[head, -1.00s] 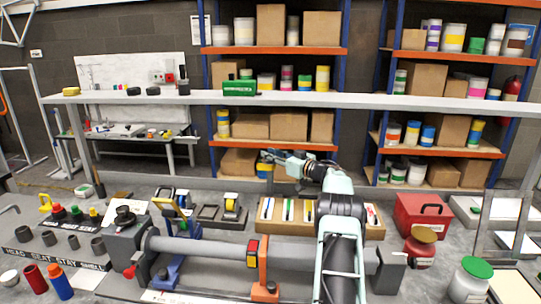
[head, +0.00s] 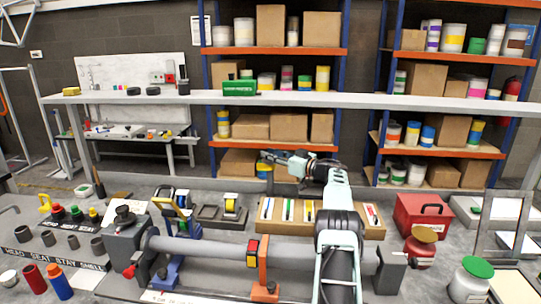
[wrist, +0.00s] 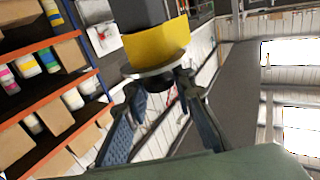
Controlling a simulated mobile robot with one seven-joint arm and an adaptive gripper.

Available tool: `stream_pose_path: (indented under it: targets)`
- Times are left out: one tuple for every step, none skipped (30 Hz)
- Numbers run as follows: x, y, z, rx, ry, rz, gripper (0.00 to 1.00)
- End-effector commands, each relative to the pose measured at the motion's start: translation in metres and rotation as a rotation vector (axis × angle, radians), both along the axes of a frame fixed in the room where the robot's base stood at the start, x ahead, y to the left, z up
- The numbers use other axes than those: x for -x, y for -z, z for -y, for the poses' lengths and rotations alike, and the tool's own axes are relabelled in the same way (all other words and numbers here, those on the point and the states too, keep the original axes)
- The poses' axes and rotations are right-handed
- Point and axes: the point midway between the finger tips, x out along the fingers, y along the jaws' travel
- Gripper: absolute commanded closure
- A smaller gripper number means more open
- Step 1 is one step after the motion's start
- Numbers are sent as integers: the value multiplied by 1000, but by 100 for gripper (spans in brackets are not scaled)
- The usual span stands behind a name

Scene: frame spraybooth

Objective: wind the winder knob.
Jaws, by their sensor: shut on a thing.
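In the head view my gripper (head: 266,156) is at the end of my arm, pointing left above the middle of the bench. What it holds is too small to make out there. In the wrist view both fingers (wrist: 165,88) are closed around a short black round piece, which I take for the winder knob (wrist: 165,79). It sits against a pale grey disc (wrist: 155,68) on a yellow-banded body (wrist: 157,45). The fingers hide much of the knob, and the top of the body is cut off by the picture edge.
A long grey rail (head: 350,101) crosses above the bench. Below my arm are a tray of coloured tools (head: 268,226) and a thick grey tube (head: 205,250). A red toolbox (head: 422,215) stands at the right. Shelving (head: 275,145) with cans and boxes is behind.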

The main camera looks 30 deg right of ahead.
Motion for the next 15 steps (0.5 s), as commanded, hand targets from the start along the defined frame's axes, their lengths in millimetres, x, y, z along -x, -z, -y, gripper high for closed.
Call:
stream_pose_path:
  targets:
    - [-1, -3, 0, 0, 0, 5, 100]
    - [-1, -3, 0, 0, 0, 5, 100]
    - [-1, -3, 0, 0, 0, 5, 74]
    - [-1, -3, 0, 0, 0, 5, 70]
    - [-1, -3, 0, 0, 0, 4, 67]
    - [-1, -3, 0, 0, 0, 4, 63]
    - [0, -3, 0, 0, 0, 4, 61]
    - [-1, -2, 0, 0, 0, 3, 61]
    - [0, -2, 0, 0, 0, 3, 61]
    - [0, -2, 0, 0, 0, 3, 61]
    - [0, -2, 0, 0, 0, 2, 61]
    - [0, -2, 0, 0, 0, 2, 61]
    - [0, -1, 0, 0, 0, 2, 61]
    - [0, -1, 0, 0, 0, 2, 61]
    - [0, -1, 0, 0, 1, 2, 61]
